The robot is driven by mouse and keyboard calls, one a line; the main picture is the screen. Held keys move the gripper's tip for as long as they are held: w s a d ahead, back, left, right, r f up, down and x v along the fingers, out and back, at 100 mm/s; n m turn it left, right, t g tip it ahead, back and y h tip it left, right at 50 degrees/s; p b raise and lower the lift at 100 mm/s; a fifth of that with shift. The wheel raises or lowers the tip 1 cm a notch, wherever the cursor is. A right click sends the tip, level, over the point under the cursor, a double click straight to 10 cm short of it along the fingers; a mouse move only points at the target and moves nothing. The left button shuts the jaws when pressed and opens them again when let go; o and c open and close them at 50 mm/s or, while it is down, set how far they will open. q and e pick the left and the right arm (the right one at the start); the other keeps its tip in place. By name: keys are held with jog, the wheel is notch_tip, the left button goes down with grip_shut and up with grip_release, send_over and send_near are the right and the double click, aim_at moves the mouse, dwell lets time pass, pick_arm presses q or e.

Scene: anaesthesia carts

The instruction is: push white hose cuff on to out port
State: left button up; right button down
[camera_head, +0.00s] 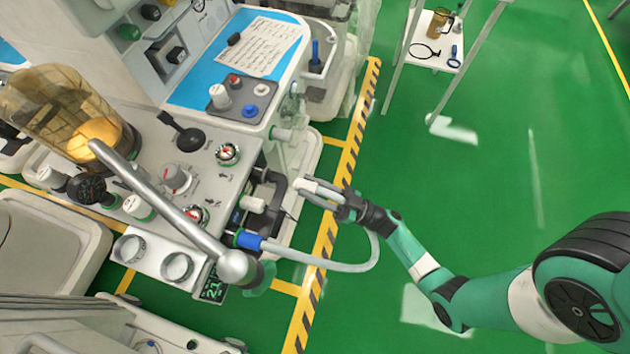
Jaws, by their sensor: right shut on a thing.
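My right gripper (344,205) is shut on the white hose cuff (313,187) beside the cart's right side. The cuff points left towards the cart, with a gap between it and the ports. The pale hose (335,266) loops below my gripper to a blue cuff (249,241), which sits at a port low on the cart's side. A short white port (253,203) sticks out just above the blue cuff. Another white port with a green ring (281,134) is higher up. I cannot read which one is the out port. My left gripper is not in view.
A dark bracket (276,196) stands out from the cart near the white port. Green floor (470,210) on the right is open.

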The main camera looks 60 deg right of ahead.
aim_at(272, 176)
jog(key=w, duration=0.2)
jog(key=w+a+b, duration=0.1)
jog(key=w, duration=0.2)
jog(key=shift+a, duration=0.1)
jog(key=shift+s, duration=0.1)
dwell(1.6)
jog(key=shift+w+a+b, duration=0.15)
jog(key=shift+w+b, duration=0.05)
jog(key=shift+w, duration=0.5)
jog(key=shift+w+a+b, duration=0.15)
jog(key=shift+w+b, duration=0.05)
jog(key=shift+w, duration=0.45)
jog(key=shift+c, duration=2)
grip_release()
jog(key=shift+w, duration=0.1)
